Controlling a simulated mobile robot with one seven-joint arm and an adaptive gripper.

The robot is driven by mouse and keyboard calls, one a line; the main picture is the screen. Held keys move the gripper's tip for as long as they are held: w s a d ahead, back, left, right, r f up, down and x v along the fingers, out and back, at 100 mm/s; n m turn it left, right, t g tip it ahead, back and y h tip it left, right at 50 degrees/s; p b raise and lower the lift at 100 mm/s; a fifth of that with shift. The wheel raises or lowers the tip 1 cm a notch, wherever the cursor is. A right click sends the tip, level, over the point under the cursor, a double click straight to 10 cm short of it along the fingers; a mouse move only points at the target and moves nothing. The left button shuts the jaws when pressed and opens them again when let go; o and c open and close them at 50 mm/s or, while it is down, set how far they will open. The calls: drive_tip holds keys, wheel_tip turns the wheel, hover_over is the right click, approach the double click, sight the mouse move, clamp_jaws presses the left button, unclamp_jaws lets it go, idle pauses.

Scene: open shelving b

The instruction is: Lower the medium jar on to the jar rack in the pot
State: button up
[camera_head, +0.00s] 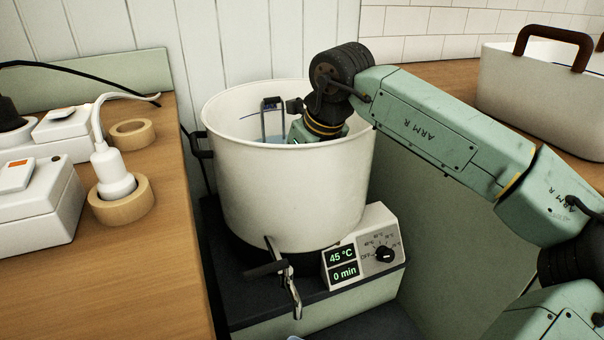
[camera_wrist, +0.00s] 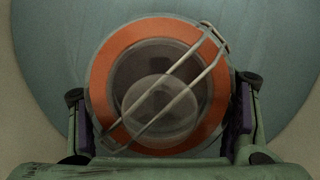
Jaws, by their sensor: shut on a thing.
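The white pot (camera_head: 290,190) stands on a heater in the middle of the head view. My arm reaches over its right rim, and my gripper, whose fingertips are hidden there, is down inside the pot. In the wrist view my gripper (camera_wrist: 163,125) is shut on the jar (camera_wrist: 160,60), one finger on each side. The jar has an orange ring around its clear lid and a wire clasp lying slantwise across it. In the head view the pot wall hides the jar. A grey metal frame (camera_head: 272,115), perhaps part of the jar rack, stands up inside the pot.
The heater panel (camera_head: 362,250) reads 45 °C and 0 min. A tap (camera_head: 285,280) sticks out at the pot's lower front. White plug boxes (camera_head: 35,200) and tape rolls (camera_head: 120,202) lie on the left worktop. A white container (camera_head: 535,95) with brown handles stands at right.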

drive_tip(key=shift+f+b, duration=0.3)
drive_tip(key=shift+b, duration=0.1)
idle(0.4)
drive_tip(key=o, duration=2)
drive_tip(key=shift+o, duration=0.2)
drive_tip(key=shift+f, duration=0.15)
wheel_tip(320, 180, up, 16)
drive_tip(key=p, duration=1.1)
